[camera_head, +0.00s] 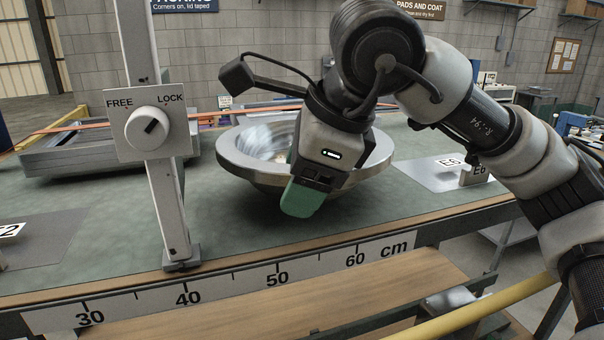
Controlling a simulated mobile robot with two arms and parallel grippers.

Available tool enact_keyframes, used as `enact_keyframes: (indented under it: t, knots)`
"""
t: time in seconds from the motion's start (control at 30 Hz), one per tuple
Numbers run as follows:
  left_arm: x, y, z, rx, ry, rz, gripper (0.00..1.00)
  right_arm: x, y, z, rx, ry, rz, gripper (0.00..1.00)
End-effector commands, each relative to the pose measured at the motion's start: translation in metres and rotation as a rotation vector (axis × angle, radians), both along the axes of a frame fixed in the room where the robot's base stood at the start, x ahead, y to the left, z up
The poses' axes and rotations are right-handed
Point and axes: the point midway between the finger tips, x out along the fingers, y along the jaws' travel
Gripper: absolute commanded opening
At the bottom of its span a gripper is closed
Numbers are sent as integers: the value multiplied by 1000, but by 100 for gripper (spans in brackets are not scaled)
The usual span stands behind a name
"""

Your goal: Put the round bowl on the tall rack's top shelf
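The round bowl (232,160) is a wide grey metal bowl with a broad rim, near the middle of the green-topped bench. It is upright or nearly so, with a dark shadow under it. My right gripper (303,197) comes down at the bowl's near side, over the rim. One green finger pad shows in front of the bowl's outer wall. The other finger is mostly hidden by the gripper body, so I cannot tell whether it grips the rim. My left gripper is out of view. I cannot make out a tall rack with a top shelf.
A grey post with a FREE/LOCK knob (148,128) stands at the bench's front edge, left of the bowl. Low grey metal frames (95,152) lie behind it. A plate with an E6 tag (478,176) lies to the right. A centimetre scale (232,283) runs along the front edge.

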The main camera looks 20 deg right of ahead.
Motion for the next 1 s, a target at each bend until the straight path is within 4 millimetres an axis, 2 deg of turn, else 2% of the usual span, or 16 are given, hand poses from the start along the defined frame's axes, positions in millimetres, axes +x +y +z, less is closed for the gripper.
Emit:
enact_keyframes:
  t: [0.23, 0.37, 0.8, 1.0]
  knots:
    - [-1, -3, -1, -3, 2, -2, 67, 0, 0, 2, 0, -2, 0, 63]
    - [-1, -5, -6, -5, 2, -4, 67, -4, -3, 10, 3, -6, -1, 63]
    - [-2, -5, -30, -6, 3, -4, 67, -36, -26, 88, 2, -5, 1, 63]
    - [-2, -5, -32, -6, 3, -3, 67, -42, -31, 106, 1, -3, 1, 63]
